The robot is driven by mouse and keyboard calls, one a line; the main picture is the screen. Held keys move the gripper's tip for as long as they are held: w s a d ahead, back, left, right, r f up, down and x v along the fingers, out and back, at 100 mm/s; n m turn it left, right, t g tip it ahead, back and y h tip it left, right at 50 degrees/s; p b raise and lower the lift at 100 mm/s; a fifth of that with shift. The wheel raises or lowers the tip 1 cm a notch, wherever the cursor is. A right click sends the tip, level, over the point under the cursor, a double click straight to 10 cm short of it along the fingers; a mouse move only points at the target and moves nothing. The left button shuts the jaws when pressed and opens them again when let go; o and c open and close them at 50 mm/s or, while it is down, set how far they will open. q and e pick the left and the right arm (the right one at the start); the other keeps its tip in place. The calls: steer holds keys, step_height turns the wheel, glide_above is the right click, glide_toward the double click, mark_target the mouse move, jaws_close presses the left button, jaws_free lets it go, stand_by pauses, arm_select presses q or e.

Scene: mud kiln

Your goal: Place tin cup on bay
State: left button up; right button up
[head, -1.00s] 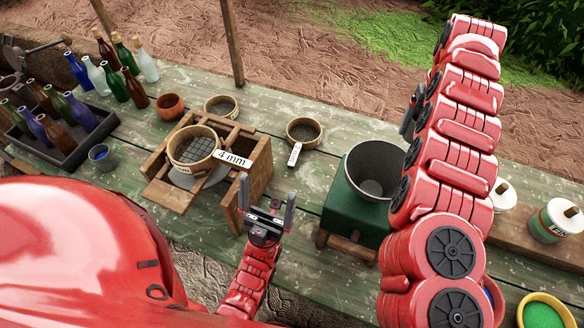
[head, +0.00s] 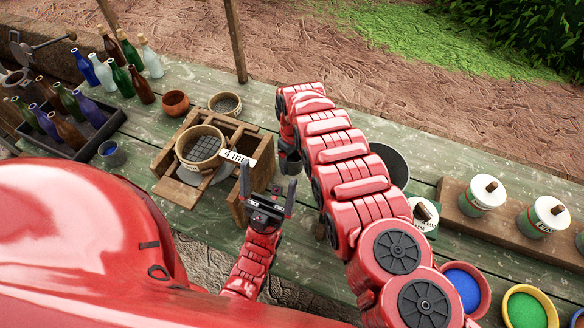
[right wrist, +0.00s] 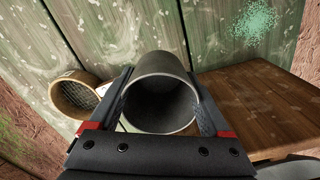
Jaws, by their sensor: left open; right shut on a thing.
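The tin cup (right wrist: 158,92), a grey metal cylinder with a dark open mouth, is between the fingers of my right gripper (right wrist: 163,112), shut on it. No part is clearly marked as the bay. My left gripper (head: 270,178) is open and empty, in front of the frame.
A round sieve (head: 200,147) tagged 4 mm sits on the frame. Another sieve (right wrist: 78,92) is left of the cup. Bottles (head: 118,75) and a dark crate (head: 85,150) stand at left. A dark bucket (head: 393,163) is partly behind my right arm; lidded tins (head: 483,192) stand at right.

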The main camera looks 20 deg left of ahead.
mark_target(293, 173)
step_height(293, 173, down, 7)
steer(key=b, duration=0.5)
step_height(293, 173, down, 3)
steer(key=b, duration=0.3)
steer(key=shift+r, duration=0.2)
steer(key=shift+f, duration=0.25)
steer(key=o, duration=1.2)
steer(key=shift+c, duration=0.2)
